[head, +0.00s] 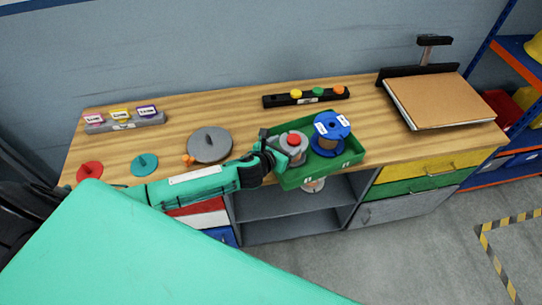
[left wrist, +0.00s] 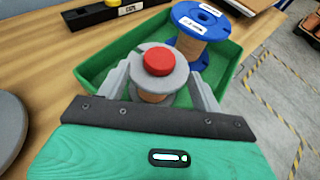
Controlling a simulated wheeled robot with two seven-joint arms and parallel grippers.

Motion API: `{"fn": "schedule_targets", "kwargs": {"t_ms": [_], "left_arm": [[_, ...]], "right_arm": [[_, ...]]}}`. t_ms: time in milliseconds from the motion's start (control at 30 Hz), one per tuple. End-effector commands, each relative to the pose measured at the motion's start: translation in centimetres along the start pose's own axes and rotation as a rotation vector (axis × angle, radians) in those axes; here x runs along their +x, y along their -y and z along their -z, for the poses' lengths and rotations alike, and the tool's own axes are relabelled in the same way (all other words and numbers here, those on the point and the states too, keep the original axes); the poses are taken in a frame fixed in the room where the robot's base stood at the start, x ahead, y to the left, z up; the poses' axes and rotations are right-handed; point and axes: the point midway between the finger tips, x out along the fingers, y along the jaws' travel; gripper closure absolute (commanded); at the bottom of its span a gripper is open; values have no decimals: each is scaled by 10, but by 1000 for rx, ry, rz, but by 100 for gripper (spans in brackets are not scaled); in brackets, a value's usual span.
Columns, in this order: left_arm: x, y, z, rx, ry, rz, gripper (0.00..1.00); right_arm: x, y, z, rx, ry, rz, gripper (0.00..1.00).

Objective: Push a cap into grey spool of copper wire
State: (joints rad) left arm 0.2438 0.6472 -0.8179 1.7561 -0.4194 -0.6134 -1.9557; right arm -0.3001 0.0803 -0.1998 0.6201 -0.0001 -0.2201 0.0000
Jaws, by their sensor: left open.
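A grey spool of copper wire (head: 291,154) stands upright in a green tray (head: 322,177) on the wooden workbench. A red cap (head: 295,140) sits on top of the spool at its centre; how deep it sits I cannot tell. In the left wrist view the red cap (left wrist: 159,62) and grey spool (left wrist: 152,82) are between my fingers. My left gripper (head: 273,149) is open at the left side of the spool, with one finger on each side of it. Whether the fingers touch the spool is unclear. My right gripper is not in view.
A blue spool (head: 333,124) stands in the tray, right of the grey one. A black rack (head: 275,101) with yellow, green and orange caps lies behind. Grey (head: 210,145), teal (head: 144,165) and red (head: 90,171) discs lie left. A brown board (head: 440,100) lies right.

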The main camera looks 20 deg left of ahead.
Motion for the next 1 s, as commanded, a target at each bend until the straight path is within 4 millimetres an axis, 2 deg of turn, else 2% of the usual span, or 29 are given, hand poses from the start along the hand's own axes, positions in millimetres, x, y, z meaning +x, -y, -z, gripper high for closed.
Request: {"fn": "schedule_targets", "kwargs": {"t_ms": [300,500,700,1000], "left_arm": [[-61,0,2,3,0,2,34],[-88,0,2,1,-1,1,34],[-99,1,0,0,0,2,34],[-99,1,0,0,0,1,34]], "right_arm": [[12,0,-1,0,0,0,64],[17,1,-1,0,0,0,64],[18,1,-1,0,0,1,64],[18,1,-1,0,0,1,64]]}}
